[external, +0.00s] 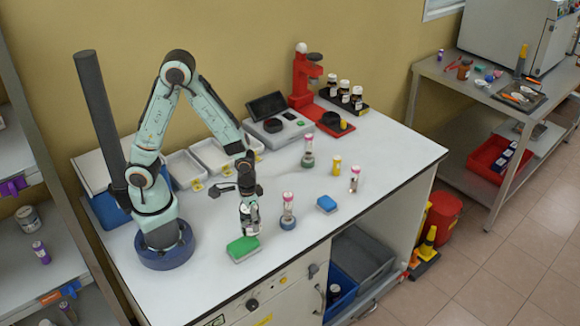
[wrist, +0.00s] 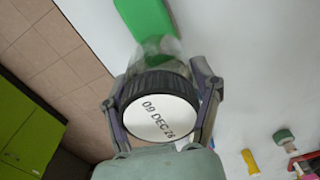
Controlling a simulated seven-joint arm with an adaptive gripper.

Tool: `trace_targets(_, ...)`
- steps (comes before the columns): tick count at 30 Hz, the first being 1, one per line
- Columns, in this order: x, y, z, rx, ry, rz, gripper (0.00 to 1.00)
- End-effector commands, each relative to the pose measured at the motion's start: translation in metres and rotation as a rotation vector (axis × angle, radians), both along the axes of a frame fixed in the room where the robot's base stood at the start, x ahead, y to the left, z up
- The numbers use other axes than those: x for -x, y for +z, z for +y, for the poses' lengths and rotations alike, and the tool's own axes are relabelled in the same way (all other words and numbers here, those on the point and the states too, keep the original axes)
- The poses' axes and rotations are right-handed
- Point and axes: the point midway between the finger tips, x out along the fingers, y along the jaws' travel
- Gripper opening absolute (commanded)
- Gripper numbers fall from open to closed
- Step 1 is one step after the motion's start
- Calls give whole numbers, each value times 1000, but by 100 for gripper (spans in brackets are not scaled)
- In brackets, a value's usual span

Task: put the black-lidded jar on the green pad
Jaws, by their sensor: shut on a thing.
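My gripper (external: 248,196) is shut on the black-lidded jar (external: 250,218), above the front part of the bench. In the wrist view, the jar (wrist: 158,105) is clear glass with a ribbed black lid, and the lid's white top reads "09 DEC 26". A finger lies on each side of the lid. The green pad (external: 242,249) lies near the bench's front edge, just in front of and slightly left of the jar in the external view. In the wrist view, the green pad (wrist: 145,22) shows beyond the jar, partly hidden by it. I cannot tell the exact gap between them.
A pink-capped bottle (external: 288,208) stands close to the right of the jar. White trays (external: 186,168) and a scale (external: 279,130) stand behind.

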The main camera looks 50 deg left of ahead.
Motion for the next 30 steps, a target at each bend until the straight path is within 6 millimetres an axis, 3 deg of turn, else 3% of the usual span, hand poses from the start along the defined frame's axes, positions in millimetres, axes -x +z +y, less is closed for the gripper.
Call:
trace_targets(6, 1, -27, 0, 0, -1, 2, 22)
trace_targets(15, 0, -28, 0, 0, 0, 1, 22)
trace_targets(16, 0, -28, 0, 0, 0, 1, 72)
trace_targets(18, 0, -28, 0, 0, 0, 1, 92)
trace_targets(30, 0, -24, 0, 2, 0, -2, 92)
